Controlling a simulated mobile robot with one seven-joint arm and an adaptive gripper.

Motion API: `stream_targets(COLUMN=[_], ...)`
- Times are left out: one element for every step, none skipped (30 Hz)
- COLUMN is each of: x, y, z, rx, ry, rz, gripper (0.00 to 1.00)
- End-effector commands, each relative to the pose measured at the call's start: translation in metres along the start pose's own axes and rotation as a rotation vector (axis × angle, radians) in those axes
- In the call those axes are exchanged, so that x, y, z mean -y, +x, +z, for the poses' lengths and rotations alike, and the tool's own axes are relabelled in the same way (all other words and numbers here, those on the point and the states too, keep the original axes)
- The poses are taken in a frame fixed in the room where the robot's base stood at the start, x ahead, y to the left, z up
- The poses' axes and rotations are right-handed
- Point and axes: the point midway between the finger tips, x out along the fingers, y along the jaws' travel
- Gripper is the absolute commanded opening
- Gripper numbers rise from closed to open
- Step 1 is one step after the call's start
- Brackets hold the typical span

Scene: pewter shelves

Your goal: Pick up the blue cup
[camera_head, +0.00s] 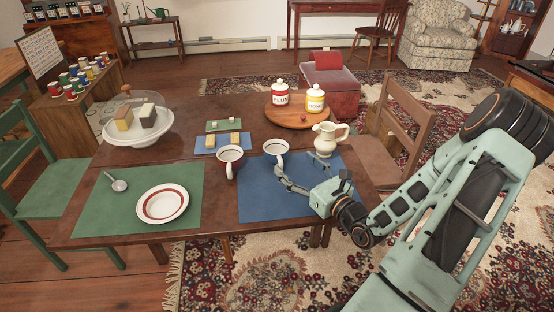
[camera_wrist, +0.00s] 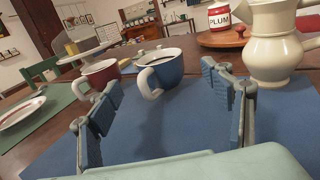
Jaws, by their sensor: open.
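The blue cup (camera_wrist: 167,68) stands upright in the wrist view, white-rimmed with a white handle toward my gripper. In the head view the cup (camera_head: 277,148) stands at the back edge of the blue placemat (camera_head: 260,197), and its colour there looks mostly white. My gripper (camera_head: 282,173) is open and low over the blue placemat, just in front of the cup. In the wrist view the two fingers of my gripper (camera_wrist: 165,98) stand apart with the cup beyond and between them. Nothing is between the fingers.
A red cup (camera_head: 230,160) stands close left of the blue cup. A cream pitcher (camera_head: 325,140) stands close right. Behind are a blue tray (camera_head: 209,146) and a round wooden board (camera_head: 287,118) with jars. A plate (camera_head: 162,204) lies on the green placemat (camera_head: 108,205).

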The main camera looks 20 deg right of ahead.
Motion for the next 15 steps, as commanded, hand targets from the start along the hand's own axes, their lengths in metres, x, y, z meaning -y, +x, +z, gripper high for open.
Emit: stream_targets(x=[-0.002, -0.001, -0.001, -0.001, -0.001, -0.001, -0.001, -0.001, -0.001, -0.001, -0.002, -0.002, -0.002, -0.002, -0.002], y=[0.009, 0.014, 0.020, 0.024, 0.028, 0.031, 0.033, 0.035, 0.037, 0.040, 0.043, 0.048, 0.052, 0.058, 0.064], z=[-0.001, -0.001, -0.001, -0.001, -0.001, -0.001, -0.001, -0.001, 0.000, -0.001, -0.001, -0.002, -0.001, -0.002, -0.002], rx=[0.001, 0.001, 0.001, 0.000, 0.000, 0.000, 0.000, 0.000, 0.000, 0.000, 0.000, 0.000, 0.001, 0.001, 0.000], ry=[0.000, -0.001, -0.001, -0.001, -0.001, -0.001, 0.000, 0.000, 0.000, 0.000, -0.001, 0.000, 0.000, -0.001, -0.001], rz=[0.003, 0.003, 0.003, 0.004, 0.004, 0.003, 0.002, 0.002, 0.002, 0.003, 0.004, 0.004, 0.004, 0.005, 0.004], gripper=[0.73, 0.73, 0.73, 0.73, 0.73, 0.73, 0.73, 0.73, 0.73, 0.73, 0.73, 0.73, 0.73, 0.73, 0.73])
